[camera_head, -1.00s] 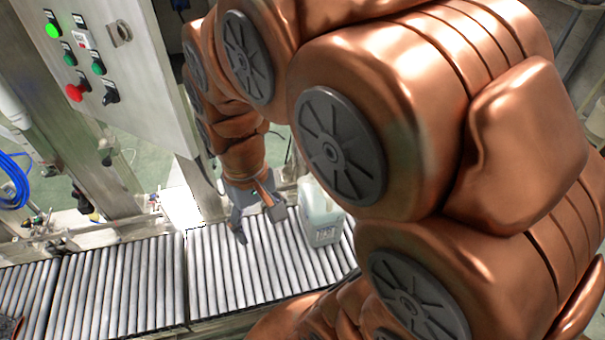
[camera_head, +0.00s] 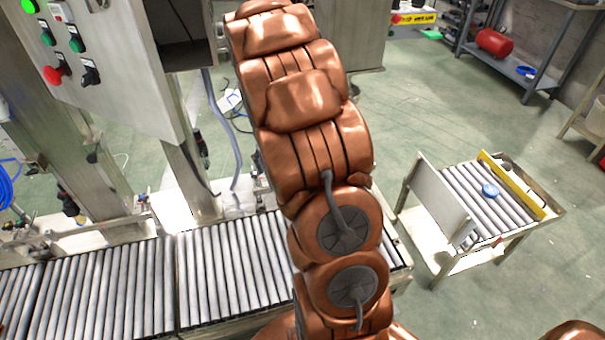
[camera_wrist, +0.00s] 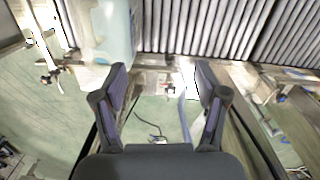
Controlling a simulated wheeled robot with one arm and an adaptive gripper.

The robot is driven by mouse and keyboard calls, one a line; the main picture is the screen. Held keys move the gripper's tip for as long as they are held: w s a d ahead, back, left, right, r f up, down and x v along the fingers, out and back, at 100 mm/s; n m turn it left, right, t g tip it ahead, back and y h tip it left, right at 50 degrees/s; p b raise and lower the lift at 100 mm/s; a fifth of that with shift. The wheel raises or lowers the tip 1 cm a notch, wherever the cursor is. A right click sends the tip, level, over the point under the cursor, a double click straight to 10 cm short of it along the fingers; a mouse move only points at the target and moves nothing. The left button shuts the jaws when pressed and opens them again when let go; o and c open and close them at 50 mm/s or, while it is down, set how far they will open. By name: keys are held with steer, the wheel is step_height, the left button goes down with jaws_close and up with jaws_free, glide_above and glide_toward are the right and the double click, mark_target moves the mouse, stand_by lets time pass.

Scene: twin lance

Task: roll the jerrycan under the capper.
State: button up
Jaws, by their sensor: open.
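The jerrycan (camera_wrist: 116,32), pale blue-white, shows in the wrist view at the top, left of centre, cut off by the frame edge. It is on the roller conveyor (camera_wrist: 200,28). My gripper (camera_wrist: 162,80) is open and empty, its fingers pointing toward the conveyor's edge. The left finger is close below the jerrycan in the picture; I cannot tell whether they touch. In the head view my arm hides both the jerrycan and my gripper. A steel machine with a control box (camera_head: 110,75) stands behind the conveyor; I cannot tell whether it is the capper.
The conveyor (camera_head: 110,290) runs along the lower left, its rollers bare where visible. Open green floor lies between. A shelf (camera_head: 510,75) stands at the back right.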

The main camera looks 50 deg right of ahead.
steer(key=shift+m+t, duration=0.3)
steer(key=shift+m, duration=0.3)
steer(key=w+d+f+b, duration=0.1)
steer(key=d+f, duration=0.3)
steer(key=f, duration=0.1)
steer(key=w+d+f+b, duration=0.1)
steer(key=d+f, duration=0.4)
steer(key=w+d+f+b, duration=0.1)
steer(key=w+d+f, duration=0.1)
steer(key=d+f, duration=0.3)
steer(key=shift+d+f+b, duration=0.15)
steer(key=shift+f+b, duration=0.15)
steer(key=shift+f, duration=0.25)
step_height(320, 180, down, 8)
steer(key=shift+p, duration=0.3)
steer(key=shift+s, duration=0.1)
jaws_close()
steer(key=shift+c, duration=1.2)
jaws_free()
steer(key=shift+r, duration=0.15)
steer(key=o, duration=0.4)
